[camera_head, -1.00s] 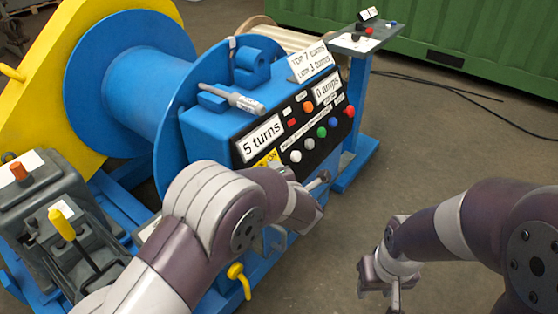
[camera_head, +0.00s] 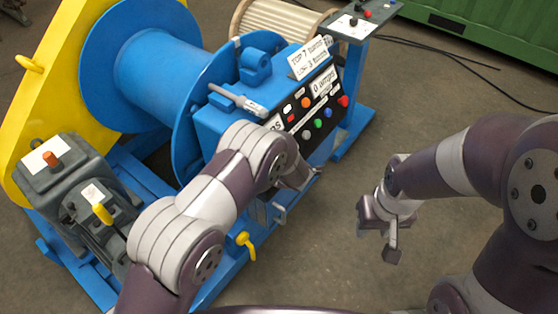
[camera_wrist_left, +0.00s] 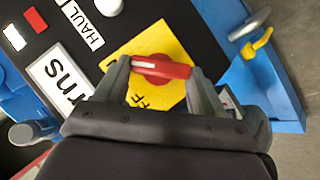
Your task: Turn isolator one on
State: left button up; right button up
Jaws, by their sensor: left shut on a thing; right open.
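The isolator is a red rotary handle (camera_wrist_left: 162,68) on a yellow plate (camera_wrist_left: 170,37) on the black control panel. Part of the plate's lettering, "FF", shows below the handle; no number is readable. In the left wrist view my left gripper (camera_wrist_left: 160,75) has its fingers on both sides of the red handle and is shut on it. The handle lies nearly crosswise in that view. In the head view my left arm hides the handle and plate. My right gripper (camera_head: 380,232) is open and empty over bare floor, right of the machine.
The panel (camera_head: 312,110) carries several coloured buttons. A yellow-handled valve (camera_head: 245,243) sits low on the frame; a yellow lever (camera_head: 102,213) stands at left. A pedestal (camera_head: 352,120) is at the panel's far end.

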dwell(0.4)
pick_arm(q)
jog(key=o, duration=1)
jog(key=shift+o, duration=0.2)
jog(key=p+v, duration=0.1)
jog(key=v, duration=1.1)
jog(key=shift+s+r, duration=0.2)
jog(key=shift+s, duration=0.05)
jog(key=shift+d, duration=0.1)
